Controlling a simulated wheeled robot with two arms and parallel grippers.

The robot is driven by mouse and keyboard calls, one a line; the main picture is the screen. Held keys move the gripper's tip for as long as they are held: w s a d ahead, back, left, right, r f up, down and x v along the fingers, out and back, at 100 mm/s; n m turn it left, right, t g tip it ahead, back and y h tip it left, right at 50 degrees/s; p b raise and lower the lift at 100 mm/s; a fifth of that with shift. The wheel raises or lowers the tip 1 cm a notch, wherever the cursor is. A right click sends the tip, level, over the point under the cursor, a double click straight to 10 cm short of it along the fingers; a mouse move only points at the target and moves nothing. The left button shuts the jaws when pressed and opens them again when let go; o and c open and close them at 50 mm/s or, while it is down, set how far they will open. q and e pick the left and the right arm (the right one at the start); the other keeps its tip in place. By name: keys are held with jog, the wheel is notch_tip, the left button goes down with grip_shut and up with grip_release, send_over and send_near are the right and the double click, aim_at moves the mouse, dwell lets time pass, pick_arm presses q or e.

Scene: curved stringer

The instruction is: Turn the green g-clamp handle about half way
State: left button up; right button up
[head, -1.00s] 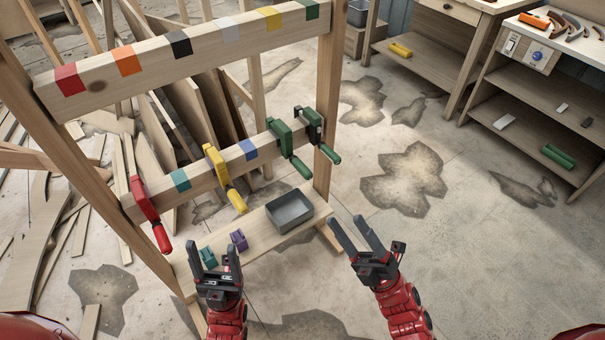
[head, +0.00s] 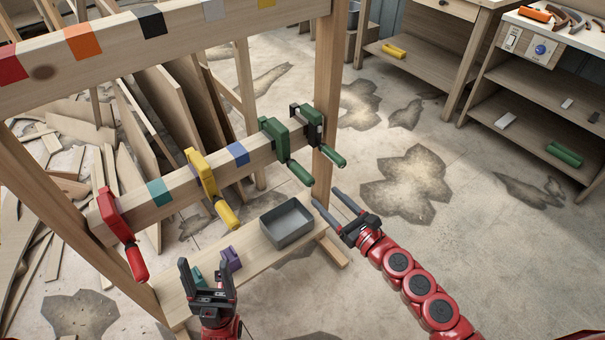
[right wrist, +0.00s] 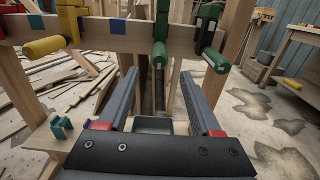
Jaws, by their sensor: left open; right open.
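A green g-clamp (head: 276,134) hangs on the middle wooden rail, its green handle (head: 300,173) pointing down toward me. Beside it at the rail's right end is a dark clamp with green parts (head: 312,124) and its own green handle (head: 335,159). My right gripper (head: 325,196) is open and empty, below and in front of these handles. In the right wrist view, the green clamp's handle (right wrist: 159,55) appears between and beyond my open fingers (right wrist: 159,75), apart from them. The dark clamp's handle (right wrist: 215,61) is to the right. My left gripper (head: 204,260) is open and empty, low at the shelf.
Yellow (head: 203,172) and red (head: 114,216) clamps hang further left on the rail (head: 182,205). A grey bin (head: 287,226) and teal and purple blocks (head: 230,259) sit on the lower shelf. A wooden post (head: 325,80) stands right of the clamps. Floor to the right is clear.

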aim_at(303, 175)
jog(key=x, duration=1.1)
jog(key=shift+w+a+p, duration=0.1)
jog(key=shift+p, duration=0.2)
grip_shut()
